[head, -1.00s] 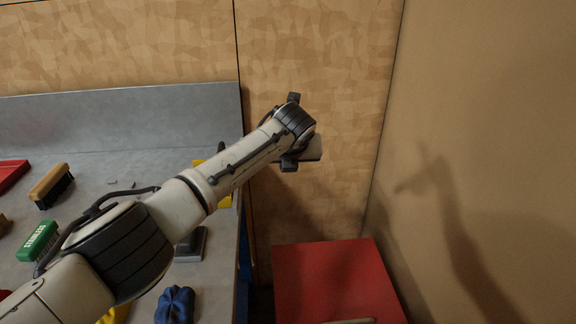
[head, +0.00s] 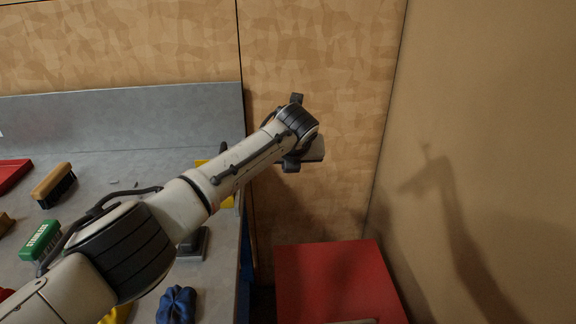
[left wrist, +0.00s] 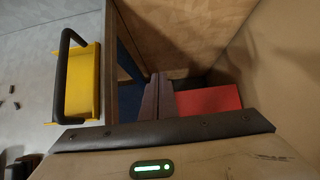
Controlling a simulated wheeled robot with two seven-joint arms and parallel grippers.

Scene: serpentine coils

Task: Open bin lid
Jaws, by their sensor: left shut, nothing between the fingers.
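The red bin (head: 335,275) stands on the floor in the corner right of the bench, its flat red lid on top. A pale strip, perhaps a handle, shows at its near edge in the head view. In the left wrist view the red top (left wrist: 208,101) is just right of my fingers. My left gripper (left wrist: 160,80) is shut and empty, its two dark fingers side by side. In the head view my left arm reaches past the bench end, with the wrist above and behind the bin, apart from it; the fingertips are hidden there. My right gripper is not in view.
Walls close in behind and right of the bin.

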